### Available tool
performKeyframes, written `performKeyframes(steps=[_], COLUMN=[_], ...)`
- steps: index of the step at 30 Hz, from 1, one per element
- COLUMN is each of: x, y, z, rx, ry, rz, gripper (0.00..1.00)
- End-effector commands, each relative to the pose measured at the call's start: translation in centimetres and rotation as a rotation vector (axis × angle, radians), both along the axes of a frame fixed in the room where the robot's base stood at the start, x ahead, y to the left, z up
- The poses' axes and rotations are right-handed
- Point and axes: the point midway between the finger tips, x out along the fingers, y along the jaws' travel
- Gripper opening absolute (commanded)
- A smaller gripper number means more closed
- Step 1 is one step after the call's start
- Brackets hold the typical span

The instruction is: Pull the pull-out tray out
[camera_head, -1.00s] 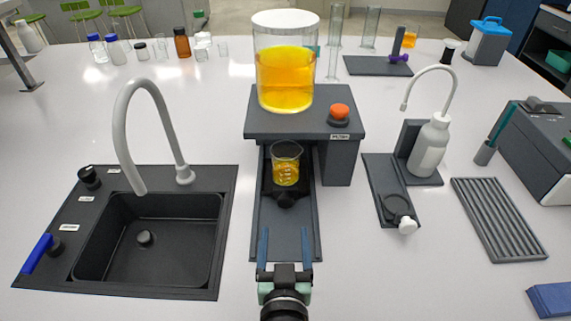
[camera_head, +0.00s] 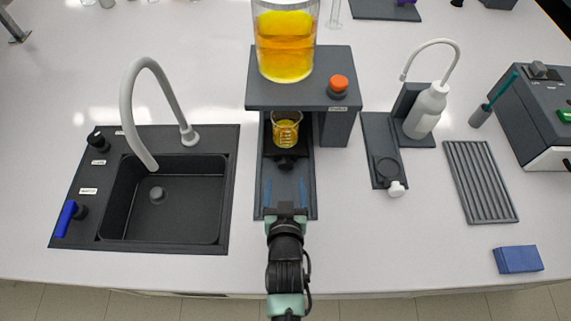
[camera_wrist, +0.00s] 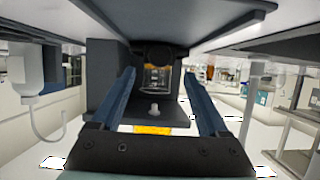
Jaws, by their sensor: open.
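The pull-out tray (camera_head: 271,152) is a dark sliding piece at the front opening of the rig, on a dark rail base (camera_head: 307,205). It has a black knob (camera_head: 286,163) at its front, which also shows in the wrist view (camera_wrist: 153,53). A beaker of yellow liquid (camera_head: 286,131) stands on the tray, under the top plate. My gripper (camera_head: 285,182) is open, its two blue fingers spread wide above the rail base. The fingertips are just in front of the knob, with nothing between them. The wrist view looks upside down.
The rig's top plate (camera_head: 262,92) bears a tank of orange-yellow liquid (camera_head: 286,48) and an orange button (camera_head: 338,84). A sink (camera_head: 160,205) with a tall tap lies left. A wash bottle (camera_head: 427,110) and ribbed rack (camera_head: 480,180) stand right. The bench in front is clear.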

Motion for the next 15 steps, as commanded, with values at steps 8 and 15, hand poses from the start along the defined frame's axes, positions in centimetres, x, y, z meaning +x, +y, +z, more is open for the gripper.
performKeyframes(steps=[8, 15], x=[4.1, 6.2], y=[0.0, 0.0], z=[-1.6, -2.5], rx=[0.001, 0.001], ry=[-0.001, 0.0], rz=[0.0, 0.0], gripper=[0.78, 0.78])
